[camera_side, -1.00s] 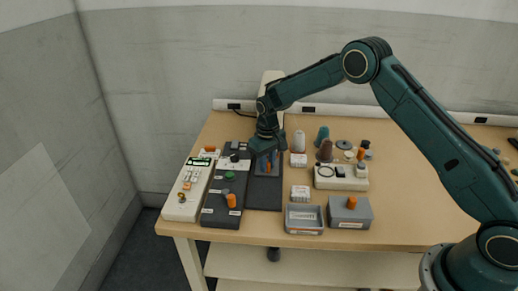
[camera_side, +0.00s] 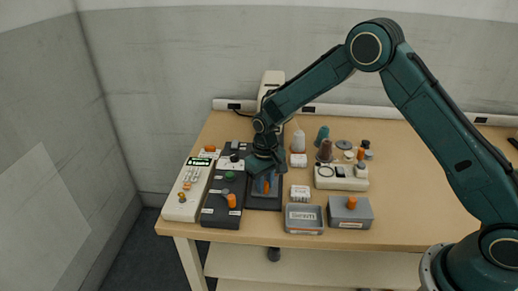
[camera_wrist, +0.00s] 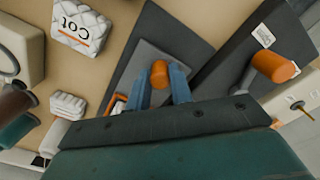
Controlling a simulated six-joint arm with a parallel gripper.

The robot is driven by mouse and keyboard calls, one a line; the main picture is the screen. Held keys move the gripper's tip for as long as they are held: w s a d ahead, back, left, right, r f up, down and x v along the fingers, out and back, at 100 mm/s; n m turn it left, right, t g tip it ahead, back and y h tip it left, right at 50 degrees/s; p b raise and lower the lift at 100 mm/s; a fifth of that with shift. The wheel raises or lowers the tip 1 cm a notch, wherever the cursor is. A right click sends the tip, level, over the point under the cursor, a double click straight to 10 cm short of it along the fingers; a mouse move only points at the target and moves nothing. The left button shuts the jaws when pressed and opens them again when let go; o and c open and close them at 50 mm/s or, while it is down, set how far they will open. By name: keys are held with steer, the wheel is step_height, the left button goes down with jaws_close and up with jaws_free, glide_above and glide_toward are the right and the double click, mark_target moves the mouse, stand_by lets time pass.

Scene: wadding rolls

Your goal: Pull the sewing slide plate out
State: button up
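The slide plate (camera_wrist: 143,60) is a grey plate lying on a dark base board (camera_wrist: 170,22) in the wrist view. An orange knob (camera_wrist: 159,74) stands on it. My gripper (camera_wrist: 160,82) has its two blue fingers on either side of this knob, closed against it as far as I can see. In the side view my gripper (camera_side: 266,184) is low over the dark base board (camera_side: 262,204), and its body hides part of the plate.
Left of the base board is a dark panel with an orange knob (camera_side: 232,201) and a white keypad unit (camera_side: 188,190).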

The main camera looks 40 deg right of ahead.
steer(key=o, duration=0.4)
steer(key=shift+r, duration=0.15)
step_height(320, 180, up, 14)
steer(key=shift+f, duration=0.2)
stand_by(0.4)
steer(key=shift+r, duration=0.1)
